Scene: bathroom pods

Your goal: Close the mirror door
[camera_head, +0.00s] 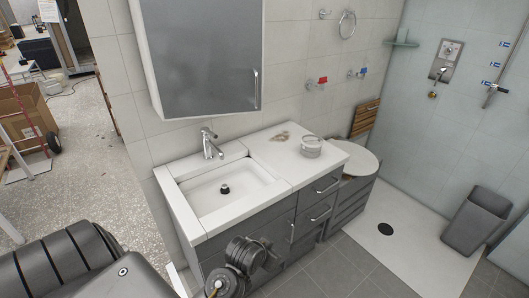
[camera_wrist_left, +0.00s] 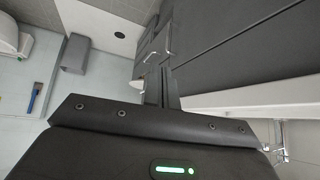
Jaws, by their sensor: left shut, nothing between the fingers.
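The mirror cabinet (camera_head: 140,40) hangs on the tiled wall above the sink in the head view, its top cut off. Its grey mirror door (camera_head: 200,60) has a vertical metal handle (camera_head: 256,88) near the right edge. The door looks roughly in line with the cabinet front; I cannot tell whether a small gap is left. In the left wrist view my left gripper (camera_wrist_left: 166,88) is shut and empty, apart from the door, with the vanity behind it. The mirror does not show in that view. My right gripper is in neither view.
Below the mirror stands the vanity (camera_head: 320,148) with a sink (camera_head: 225,188), a faucet (camera_head: 210,143) and a round container (camera_head: 311,147). A toilet (camera_head: 355,158), a shower and a grey bin (camera_head: 477,220) are to the right.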

